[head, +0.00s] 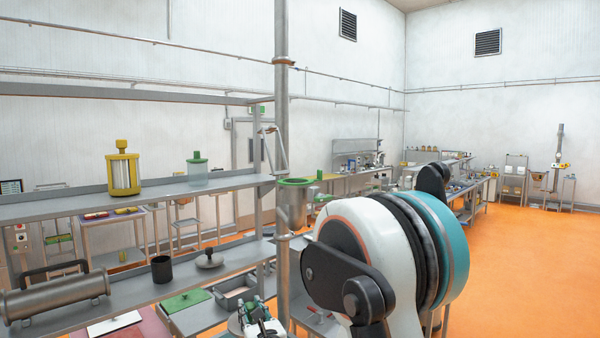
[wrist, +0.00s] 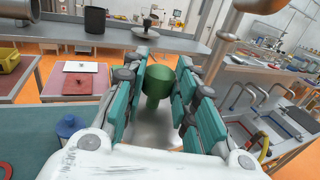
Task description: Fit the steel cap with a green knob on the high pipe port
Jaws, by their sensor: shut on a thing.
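My gripper (wrist: 165,95) has its teal fingers shut on the green knob (wrist: 158,80) in the wrist view. The pale steel surface below the knob (wrist: 155,133) looks like the cap, partly hidden by the fingers. The high pipe port (head: 294,205) is a steel cup with a green rim on the vertical pipe (head: 282,120). It stands above and to the right of my gripper in the head view. My gripper is apart from it.
A steel shelf (head: 60,210) holds a yellow-framed canister (head: 123,172) and a green-lidded jar (head: 197,170). The lower shelf holds a steel cylinder (head: 55,298), a black cup (head: 162,269) and a dark-knobbed lid (head: 209,258). The orange floor (head: 520,260) is open at right.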

